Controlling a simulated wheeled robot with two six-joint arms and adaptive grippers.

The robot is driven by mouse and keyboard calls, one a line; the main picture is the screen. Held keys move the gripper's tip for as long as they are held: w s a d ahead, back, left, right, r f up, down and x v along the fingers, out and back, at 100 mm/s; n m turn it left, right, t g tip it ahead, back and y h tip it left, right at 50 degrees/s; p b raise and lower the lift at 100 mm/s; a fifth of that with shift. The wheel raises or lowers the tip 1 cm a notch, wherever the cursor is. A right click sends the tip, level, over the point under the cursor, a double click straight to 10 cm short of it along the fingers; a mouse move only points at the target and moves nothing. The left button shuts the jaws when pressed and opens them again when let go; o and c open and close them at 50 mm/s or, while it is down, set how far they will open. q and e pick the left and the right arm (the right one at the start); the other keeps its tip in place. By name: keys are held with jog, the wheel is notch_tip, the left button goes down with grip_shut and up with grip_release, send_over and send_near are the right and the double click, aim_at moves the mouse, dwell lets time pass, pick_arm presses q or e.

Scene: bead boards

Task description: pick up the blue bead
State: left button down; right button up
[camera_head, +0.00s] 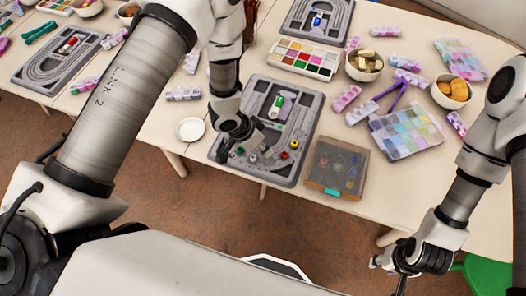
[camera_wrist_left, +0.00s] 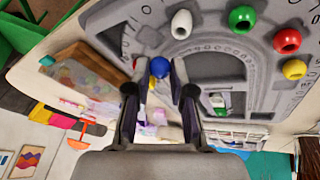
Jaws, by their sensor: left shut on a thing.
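The blue bead (camera_wrist_left: 160,67) sits between the fingertips of my left gripper in the left wrist view. My left gripper (camera_wrist_left: 158,76) is shut on it, over the grey bead board (camera_wrist_left: 215,68). In the head view my left gripper (camera_head: 230,146) is at the left part of the grey bead board (camera_head: 299,116), and the blue bead is hidden there. I cannot tell whether the bead still touches the board. My right gripper (camera_head: 398,262) hangs in front of the table at the lower right, away from the beads; its fingers are unclear.
On the board are a white bead (camera_wrist_left: 181,24), a green bead (camera_wrist_left: 242,18), a red bead (camera_wrist_left: 287,40) and a yellow bead (camera_wrist_left: 294,69). A white dish (camera_head: 190,129) is left of the board. A brown tray (camera_head: 335,167) stands on its right.

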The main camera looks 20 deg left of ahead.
pick_arm(q)
jog(key=s+d+r+p, duration=0.1)
jog(key=s+r, duration=0.1)
jog(key=s, duration=1.4)
jog(key=w+a+r+n, duration=0.2)
jog(key=w+r, duration=0.1)
jog(key=w, duration=0.3)
jog(key=w+a+r+n+t+y+b, duration=0.1)
jog(key=w+a+r+n, duration=0.1)
jog(key=w, duration=0.5)
jog(key=w+a+r+n, duration=0.2)
jog(key=w+r, duration=0.2)
jog(key=w, duration=0.3)
jog(key=shift+a+r+t+y, duration=0.25)
jog(key=shift+t+y, duration=0.15)
jog(key=shift+w, duration=0.15)
